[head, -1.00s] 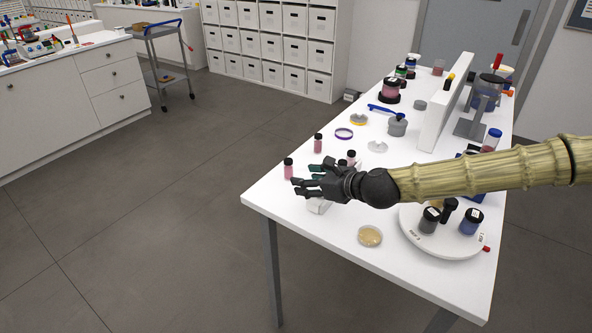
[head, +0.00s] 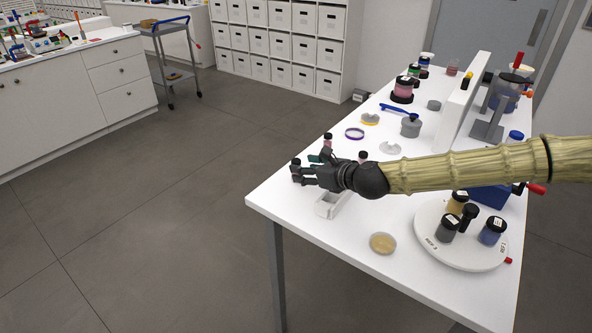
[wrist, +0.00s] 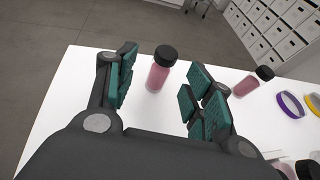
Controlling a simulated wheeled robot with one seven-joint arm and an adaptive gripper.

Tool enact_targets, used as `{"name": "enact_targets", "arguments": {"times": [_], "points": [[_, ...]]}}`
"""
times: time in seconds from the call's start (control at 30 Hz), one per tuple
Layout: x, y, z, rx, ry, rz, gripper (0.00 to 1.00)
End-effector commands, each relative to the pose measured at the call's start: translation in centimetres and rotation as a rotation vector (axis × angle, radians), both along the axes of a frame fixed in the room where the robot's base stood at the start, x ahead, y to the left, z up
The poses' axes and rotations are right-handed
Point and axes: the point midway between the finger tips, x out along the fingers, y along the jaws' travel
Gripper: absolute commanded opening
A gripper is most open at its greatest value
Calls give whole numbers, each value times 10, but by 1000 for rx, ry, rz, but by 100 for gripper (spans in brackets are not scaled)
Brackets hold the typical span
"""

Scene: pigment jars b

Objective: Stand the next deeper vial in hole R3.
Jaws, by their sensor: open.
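A pink vial with a black cap (wrist: 157,76) stands upright between the spread fingers of my gripper (wrist: 160,92) in the wrist view, apart from both pads. In the head view my gripper (head: 305,172) is at the table's near-left corner, and that vial's cap (head: 296,162) shows by the fingertips. A second pink vial (wrist: 246,86), slightly deeper in colour, stands to the right, outside the fingers; it also shows in the head view (head: 327,143). Another dark-capped vial (head: 362,157) is behind my wrist. A white holder (head: 328,209) lies partly under my gripper; its holes and labels cannot be made out.
A petri dish (head: 383,243) and a round turntable with jars (head: 430,235) are on the right. A purple ring (head: 355,133), a grey pot (head: 410,127) and a white upright panel (head: 460,105) are farther back. The table edge is close at left.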

Motion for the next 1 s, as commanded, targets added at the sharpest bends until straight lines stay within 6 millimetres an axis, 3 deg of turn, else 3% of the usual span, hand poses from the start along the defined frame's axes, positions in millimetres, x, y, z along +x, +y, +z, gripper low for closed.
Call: {"name": "enact_targets", "arguments": {"times": [0.4, 0.77, 1.0], "points": [[33, 27, -15, -1, 1, 4, 52], [39, 32, -19, -1, 0, 4, 52], [39, 31, -19, -1, 0, 4, 12]]}}
